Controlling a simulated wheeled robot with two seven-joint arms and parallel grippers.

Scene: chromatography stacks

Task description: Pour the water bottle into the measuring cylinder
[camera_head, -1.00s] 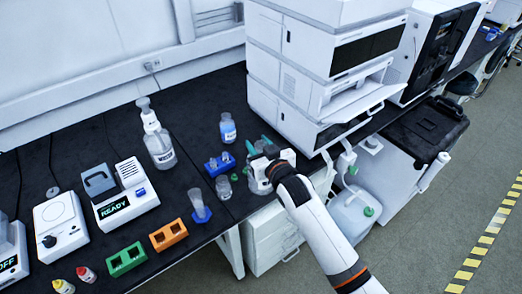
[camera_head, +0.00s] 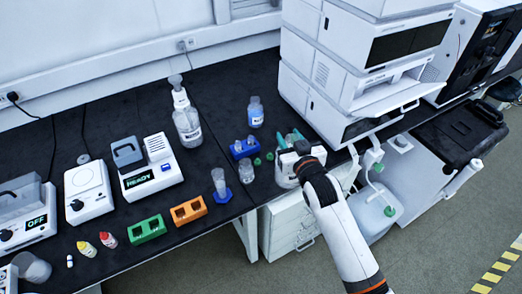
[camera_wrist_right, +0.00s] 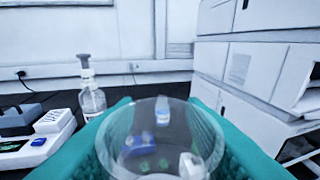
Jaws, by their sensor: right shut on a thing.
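My right gripper (camera_head: 292,147) is at the bench's front edge, to the right of the small blue rack. Its green fingers are shut on a clear, round, open-topped vessel, which I take to be the water bottle (camera_head: 285,175). The wrist view shows its wide rim (camera_wrist_right: 160,105) between the fingers, roughly upright. I cannot tell its water level or whether it touches the bench. The measuring cylinder (camera_head: 219,181) is clear, with a blue base, and stands upright to the left, apart from my gripper. My left gripper is not in view.
A blue rack (camera_head: 243,149), a small clear vessel (camera_head: 246,171) and a blue-labelled bottle (camera_head: 256,112) stand nearby. A pump-topped bottle (camera_head: 187,122) is behind. Orange (camera_head: 189,211) and green (camera_head: 147,229) racks lie left of the cylinder. The white instrument stack (camera_head: 350,70) rises at right.

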